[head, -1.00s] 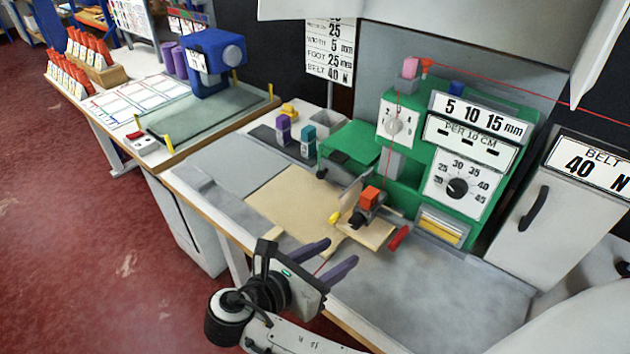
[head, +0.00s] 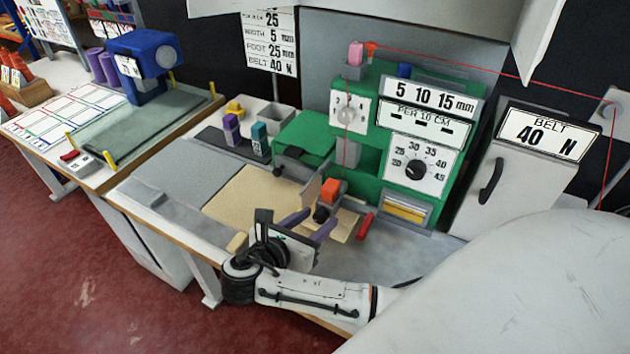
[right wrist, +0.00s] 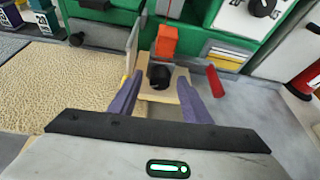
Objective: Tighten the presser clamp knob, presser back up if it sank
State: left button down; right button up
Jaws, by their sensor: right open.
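The green sewing machine (head: 383,105) stands at the back of the bench. Its presser carries an orange block (head: 332,187) with a black knob (head: 321,213) below it, over a pale wooden plate (head: 347,224). In the right wrist view the black knob (right wrist: 159,77) shows between my fingers, below the orange block (right wrist: 166,42). My right gripper (head: 310,223) is open and empty, its two purple fingers pointing at the knob from the front. I cannot tell whether they reach around it. Whether the presser has sunk is unclear. My left gripper is not in view.
A red handle (head: 365,226) lies close right of the plate, and a thin upright plate (right wrist: 132,47) stands close left of the knob. A tan rug piece (head: 248,200) lies to the left. The grey bench top at right is clear.

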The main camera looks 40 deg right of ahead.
jog(key=c, duration=1)
jog(key=shift+s+m+t+y, duration=0.1)
jog(key=shift+m+t+y, duration=0.2)
jog(key=shift+m+t, duration=0.45)
jog(key=shift+c, duration=0.2)
jog(key=o, duration=1)
jog(key=shift+o, duration=0.2)
jog(key=v, duration=1)
jog(key=shift+a, duration=0.1)
